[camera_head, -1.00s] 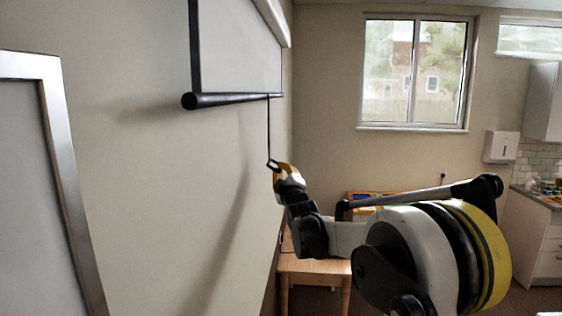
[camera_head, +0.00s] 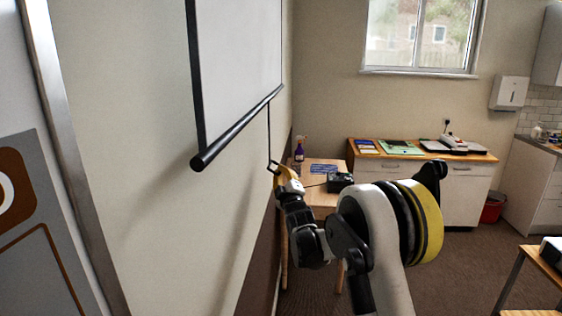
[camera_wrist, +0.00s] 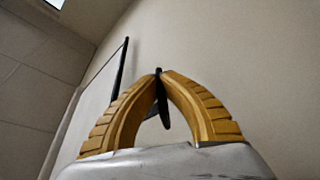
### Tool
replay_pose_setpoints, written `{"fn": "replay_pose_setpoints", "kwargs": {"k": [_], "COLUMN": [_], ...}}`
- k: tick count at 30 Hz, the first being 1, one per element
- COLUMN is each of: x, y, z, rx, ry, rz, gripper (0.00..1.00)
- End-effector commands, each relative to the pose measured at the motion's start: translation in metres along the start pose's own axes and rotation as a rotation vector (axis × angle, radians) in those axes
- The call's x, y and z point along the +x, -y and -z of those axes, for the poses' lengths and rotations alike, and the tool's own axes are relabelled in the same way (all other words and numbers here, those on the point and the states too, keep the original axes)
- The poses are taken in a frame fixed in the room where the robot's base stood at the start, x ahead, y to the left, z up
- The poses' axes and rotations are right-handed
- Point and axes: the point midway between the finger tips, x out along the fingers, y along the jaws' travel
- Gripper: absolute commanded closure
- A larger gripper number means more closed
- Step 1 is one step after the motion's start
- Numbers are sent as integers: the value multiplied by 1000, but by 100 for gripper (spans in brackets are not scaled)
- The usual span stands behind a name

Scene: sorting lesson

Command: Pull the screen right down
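The white projection screen (camera_head: 238,70) hangs partly unrolled along the left wall, with a black bar (camera_head: 235,130) at its lower edge. A thin black cord (camera_head: 269,125) hangs from the bar's far end and ends in a small pull loop (camera_head: 270,163). My gripper (camera_head: 276,169) is at that loop, below the bar. In the wrist view its yellow fingers (camera_wrist: 160,76) meet at the tips around the dark pull loop (camera_wrist: 162,102). The screen's edge (camera_wrist: 121,65) shows behind them. The screen's top is out of view.
A wooden table (camera_head: 322,198) with a spray bottle (camera_head: 299,150) and a black device (camera_head: 340,182) stands beyond my gripper. A low cabinet (camera_head: 400,180) is at the back wall. A framed board (camera_head: 50,70) is at the near left. Wall below the screen is clear.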

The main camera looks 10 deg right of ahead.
Motion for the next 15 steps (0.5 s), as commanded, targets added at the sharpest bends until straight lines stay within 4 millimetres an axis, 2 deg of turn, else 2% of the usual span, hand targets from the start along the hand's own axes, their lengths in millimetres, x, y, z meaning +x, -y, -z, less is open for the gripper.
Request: {"fn": "replay_pose_setpoints", "kwargs": {"k": [1,15], "x": [-5,-40], "y": [26,167], "z": [-13,-96], "rx": [0,0], "ry": [-2,-2], "rz": [2,2], "gripper": [100,100]}}
